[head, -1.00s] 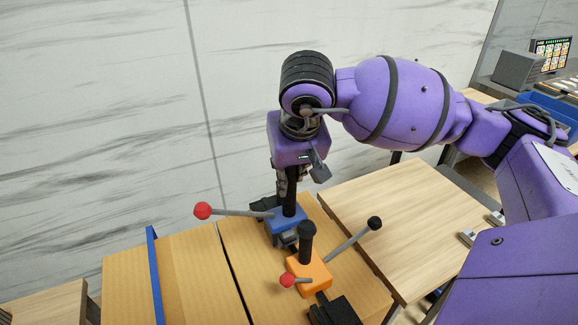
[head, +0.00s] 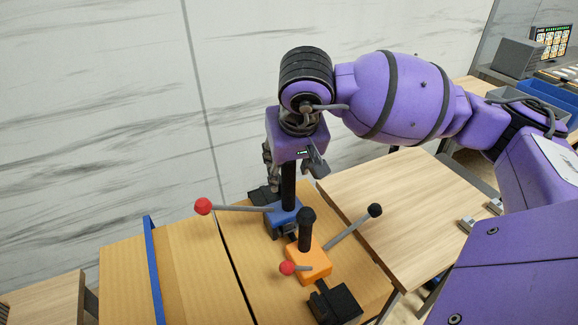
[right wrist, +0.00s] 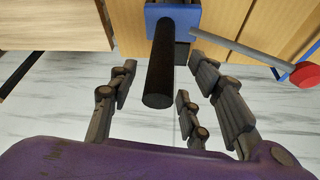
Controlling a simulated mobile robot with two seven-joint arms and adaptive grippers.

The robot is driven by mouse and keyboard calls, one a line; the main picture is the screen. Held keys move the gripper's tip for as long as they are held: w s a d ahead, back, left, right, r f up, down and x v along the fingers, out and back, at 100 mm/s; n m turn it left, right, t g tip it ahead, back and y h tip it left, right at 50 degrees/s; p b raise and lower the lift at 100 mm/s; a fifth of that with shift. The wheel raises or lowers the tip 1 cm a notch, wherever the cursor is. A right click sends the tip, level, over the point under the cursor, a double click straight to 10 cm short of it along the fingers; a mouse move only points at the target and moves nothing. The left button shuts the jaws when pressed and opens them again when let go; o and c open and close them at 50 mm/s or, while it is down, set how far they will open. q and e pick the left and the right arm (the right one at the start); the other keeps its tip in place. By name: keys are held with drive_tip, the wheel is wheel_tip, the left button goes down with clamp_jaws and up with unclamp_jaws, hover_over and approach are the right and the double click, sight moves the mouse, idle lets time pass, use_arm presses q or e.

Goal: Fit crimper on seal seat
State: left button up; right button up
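A blue tool (head: 284,213) with an upright black handle (head: 288,185) and a red-knobbed lever stands on the board, over dark parts that are mostly hidden. Which tool is the crimper, I cannot tell. An orange tool (head: 308,262) with a black handle, a red knob and a black-knobbed lever stands nearer, to its right. My right gripper (head: 288,170) is above the blue tool. In the right wrist view its fingers (right wrist: 163,65) are spread on both sides of the black handle (right wrist: 161,80), with gaps visible. My left gripper is out of view.
A black block (head: 335,305) sits by the orange tool. Another black block (head: 263,195) shows behind the blue tool. A wooden table (head: 405,205) at right is mostly clear. A marble wall stands behind.

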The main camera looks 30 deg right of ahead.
drive_tip(key=v, duration=1.2)
idle(0.3)
